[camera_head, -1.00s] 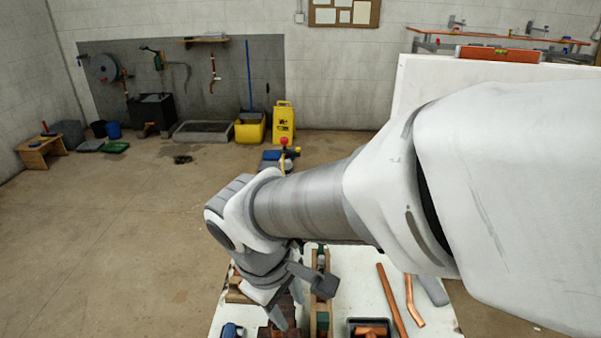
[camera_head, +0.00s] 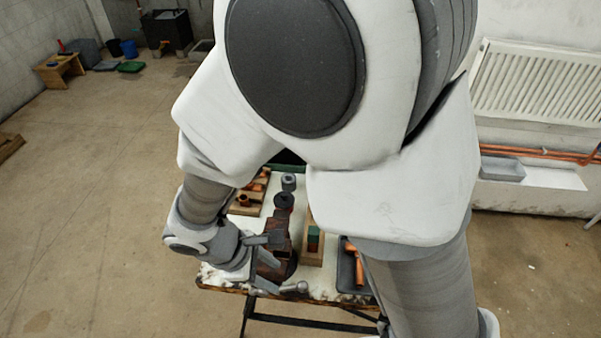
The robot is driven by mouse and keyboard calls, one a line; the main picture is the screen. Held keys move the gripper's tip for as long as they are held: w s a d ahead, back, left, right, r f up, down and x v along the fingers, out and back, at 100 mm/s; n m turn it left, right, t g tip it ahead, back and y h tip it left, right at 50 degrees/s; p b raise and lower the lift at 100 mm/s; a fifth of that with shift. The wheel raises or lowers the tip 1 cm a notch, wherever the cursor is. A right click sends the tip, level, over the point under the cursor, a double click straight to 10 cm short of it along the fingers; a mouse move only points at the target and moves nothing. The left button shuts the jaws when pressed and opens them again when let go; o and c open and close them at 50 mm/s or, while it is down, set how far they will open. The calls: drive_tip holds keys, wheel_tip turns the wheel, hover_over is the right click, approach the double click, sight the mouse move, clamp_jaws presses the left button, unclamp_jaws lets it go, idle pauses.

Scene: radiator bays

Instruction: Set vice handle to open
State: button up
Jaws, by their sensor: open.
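The vice (camera_head: 279,247) is a dark reddish-brown metal body on the workbench, left of the middle of the bench top. A grey metal bar with a rounded end, which looks like the vice handle (camera_head: 297,287), lies at the vice's near end by the front bench edge. My gripper (camera_head: 272,266) is at the left side of the vice, pointing right, with its fingers apart. Its fingers overlap the vice and the handle's left end in the picture. I cannot tell whether they touch. The handle's left part is hidden by a finger.
The workbench (camera_head: 325,288) has a pale top. A wooden block rack (camera_head: 312,246) stands right of the vice, and a dark tray (camera_head: 347,274) with copper fittings is farther right. My arm hides much of the bench. Open floor (camera_head: 90,220) lies to the left.

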sight(293, 287)
drive_tip(key=b+x, duration=0.1)
drive_tip(key=x, duration=1)
drive_tip(key=shift+w+d+f, duration=0.1)
drive_tip(key=shift+d+f, duration=0.05)
drive_tip(key=shift+f, duration=0.05)
drive_tip(key=shift+c, duration=0.3)
clamp_jaws()
drive_tip(key=shift+r, duration=0.1)
idle(0.6)
